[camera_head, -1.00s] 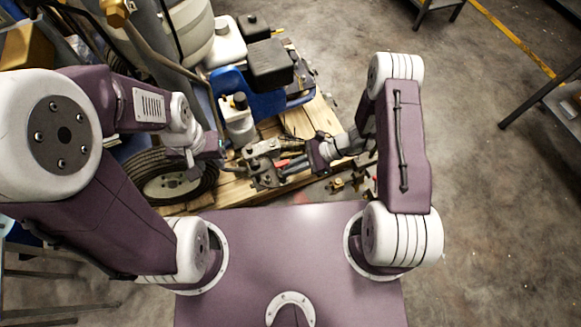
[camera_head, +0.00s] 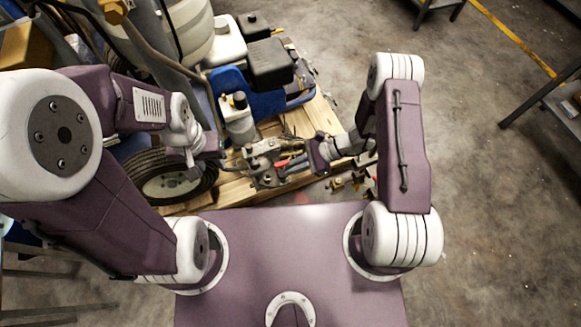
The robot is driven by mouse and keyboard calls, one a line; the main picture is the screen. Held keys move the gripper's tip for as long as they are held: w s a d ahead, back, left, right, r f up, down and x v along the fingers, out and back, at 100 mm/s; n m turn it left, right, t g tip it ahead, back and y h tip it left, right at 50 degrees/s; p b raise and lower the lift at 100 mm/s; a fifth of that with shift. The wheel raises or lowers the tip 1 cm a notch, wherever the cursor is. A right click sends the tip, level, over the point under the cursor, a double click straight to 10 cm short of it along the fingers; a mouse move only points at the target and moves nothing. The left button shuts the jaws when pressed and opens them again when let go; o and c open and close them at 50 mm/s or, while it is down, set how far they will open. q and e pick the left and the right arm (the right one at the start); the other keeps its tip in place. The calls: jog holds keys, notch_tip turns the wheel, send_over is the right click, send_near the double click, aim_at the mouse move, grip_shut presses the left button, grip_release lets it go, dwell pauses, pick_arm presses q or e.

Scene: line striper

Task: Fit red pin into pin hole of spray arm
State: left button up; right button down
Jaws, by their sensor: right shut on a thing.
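The red pin (camera_head: 282,163) shows as a small red spot beside the metal spray arm assembly (camera_head: 262,150) on the striper. My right gripper (camera_head: 303,165) comes in from the right and is shut on the red pin, close to the assembly. The pin hole is too small to make out, so I cannot tell whether the pin is in it. My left gripper (camera_head: 225,160) is just left of the assembly, by the wheel; its fingers are too small to tell open from shut.
The striper's black tire (camera_head: 148,163) stands below my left forearm. A blue engine part (camera_head: 232,82) and a black box (camera_head: 270,63) sit behind the assembly. A wooden pallet (camera_head: 318,115) lies beneath. Concrete floor (camera_head: 490,200) is clear at right.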

jog(key=shift+r, duration=0.1)
dwell(0.3)
jog(key=shift+r, duration=0.15)
jog(key=c, duration=1.1)
grip_release()
jog(key=shift+c, duration=0.2)
jog(key=p+v, duration=0.3)
jog(key=v, duration=0.4)
jog(key=shift+p, duration=0.4)
